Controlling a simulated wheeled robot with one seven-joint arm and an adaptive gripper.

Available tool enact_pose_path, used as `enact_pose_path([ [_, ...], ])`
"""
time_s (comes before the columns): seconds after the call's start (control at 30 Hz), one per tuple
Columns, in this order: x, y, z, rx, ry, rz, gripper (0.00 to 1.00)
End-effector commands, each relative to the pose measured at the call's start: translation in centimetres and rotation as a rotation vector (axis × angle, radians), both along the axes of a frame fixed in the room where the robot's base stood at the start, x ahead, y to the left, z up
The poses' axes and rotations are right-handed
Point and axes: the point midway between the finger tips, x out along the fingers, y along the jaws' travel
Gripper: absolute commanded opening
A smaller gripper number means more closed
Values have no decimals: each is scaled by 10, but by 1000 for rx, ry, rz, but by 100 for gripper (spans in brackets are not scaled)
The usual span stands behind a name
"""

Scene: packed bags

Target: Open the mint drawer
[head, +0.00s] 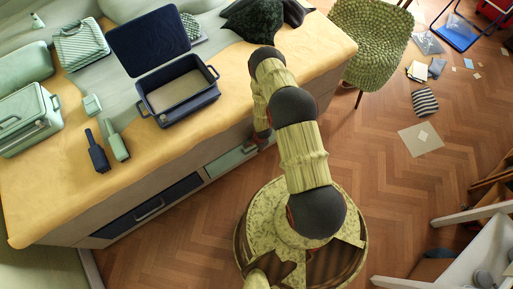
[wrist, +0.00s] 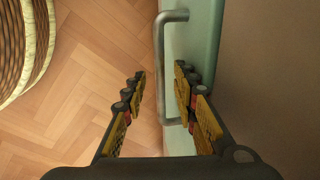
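The mint drawer (head: 225,163) is in the side of the bed-like platform, left of my arm in the head view. Its front looks flush with the platform side. In the wrist view the mint front (wrist: 206,35) carries a grey metal bar handle (wrist: 159,65). My gripper (wrist: 160,88) is open, with the handle's bar between its two fingers in that view. I see no finger closed on the bar, and contact cannot be told. In the head view my arm hides most of the gripper and the drawer's right end.
A navy drawer (head: 150,206) with a handle is left of the mint one. An open navy suitcase (head: 180,94), mint bags and two small tags lie on the platform (head: 50,203). A green chair (head: 370,40) stands at upper right. Wood floor (head: 380,190) is clear beside my base.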

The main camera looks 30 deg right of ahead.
Motion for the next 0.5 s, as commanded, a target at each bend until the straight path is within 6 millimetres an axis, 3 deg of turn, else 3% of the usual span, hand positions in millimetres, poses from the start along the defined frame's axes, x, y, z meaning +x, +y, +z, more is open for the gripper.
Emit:
enact_pose_path([
  [0.33,2,0,-4,0,-1,1,29],
  [0.5,1,0,-4,0,-1,1,19],
])
